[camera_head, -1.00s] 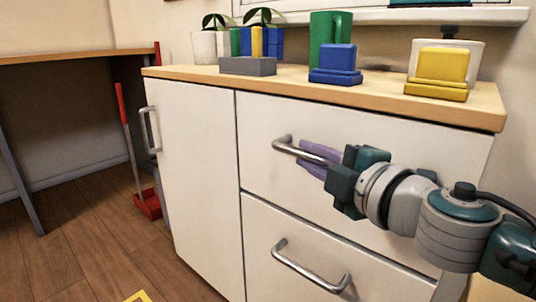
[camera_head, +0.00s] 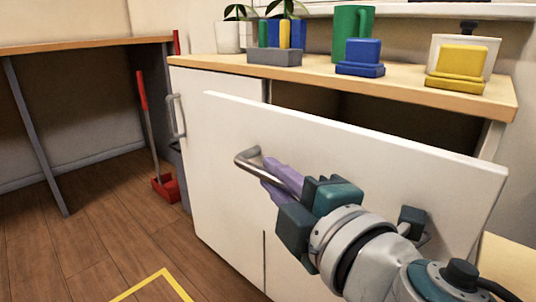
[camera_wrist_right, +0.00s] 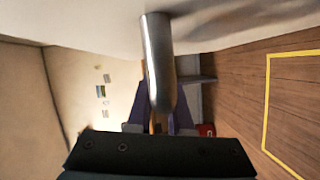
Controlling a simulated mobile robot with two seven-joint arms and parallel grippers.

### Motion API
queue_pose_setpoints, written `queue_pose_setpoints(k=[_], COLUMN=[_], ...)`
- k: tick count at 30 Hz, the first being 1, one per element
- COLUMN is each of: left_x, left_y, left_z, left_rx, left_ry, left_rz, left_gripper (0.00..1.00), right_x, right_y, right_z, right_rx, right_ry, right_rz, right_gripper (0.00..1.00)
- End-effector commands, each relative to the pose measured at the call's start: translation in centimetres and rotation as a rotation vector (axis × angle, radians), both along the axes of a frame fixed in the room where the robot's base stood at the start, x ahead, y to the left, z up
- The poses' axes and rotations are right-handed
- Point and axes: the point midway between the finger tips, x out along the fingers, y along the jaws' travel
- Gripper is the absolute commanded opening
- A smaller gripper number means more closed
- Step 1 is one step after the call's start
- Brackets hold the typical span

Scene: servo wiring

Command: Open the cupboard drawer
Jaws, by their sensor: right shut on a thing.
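The upper cupboard drawer (camera_head: 350,140) is pulled out, and a dark gap shows behind its white front, under the wooden top. Its metal bar handle (camera_head: 243,163) is at the left part of the front. My right gripper (camera_head: 280,178), with purple fingers, is shut on this handle. In the right wrist view the handle (camera_wrist_right: 158,60) runs down between the two purple fingers of the right gripper (camera_wrist_right: 158,120). The drawer front hides most of the lower drawer. My left gripper is in neither view.
On the cupboard top (camera_head: 310,75) stand a grey block holder (camera_head: 274,58), a blue block (camera_head: 361,58), a green mug (camera_head: 352,30) and a yellow block (camera_head: 457,68). A red dustpan (camera_head: 165,187) stands left of the cupboard. The wooden floor (camera_head: 90,240) in front is clear, with a yellow marked outline.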

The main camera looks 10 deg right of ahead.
Motion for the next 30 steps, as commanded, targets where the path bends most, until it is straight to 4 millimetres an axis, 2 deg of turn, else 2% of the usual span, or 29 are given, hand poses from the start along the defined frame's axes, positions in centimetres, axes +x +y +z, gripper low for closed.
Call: queue_pose_setpoints(k=[3, 12, 18, 29, 30], left_x=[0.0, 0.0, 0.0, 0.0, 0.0], left_y=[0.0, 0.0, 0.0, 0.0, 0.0], left_z=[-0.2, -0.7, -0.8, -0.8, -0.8], left_rx=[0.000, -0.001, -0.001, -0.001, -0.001], left_ry=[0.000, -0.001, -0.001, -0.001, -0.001], left_rz=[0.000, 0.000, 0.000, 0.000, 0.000], left_gripper=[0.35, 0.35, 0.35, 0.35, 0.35], right_x=[-1.7, -4.5, -5.1, -5.2, -5.2], right_y=[2.3, 5.8, 6.7, 6.8, 6.8], right_z=[0.0, 0.1, 0.1, 0.2, 0.2], right_rx=[0.008, 0.003, 0.000, 0.000, 0.000], right_ry=[-0.001, -0.002, -0.004, -0.006, -0.006], right_rz=[0.003, 0.000, 0.000, 0.001, 0.001], right_gripper=[0.00, 0.00, 0.00, 0.00, 0.20])
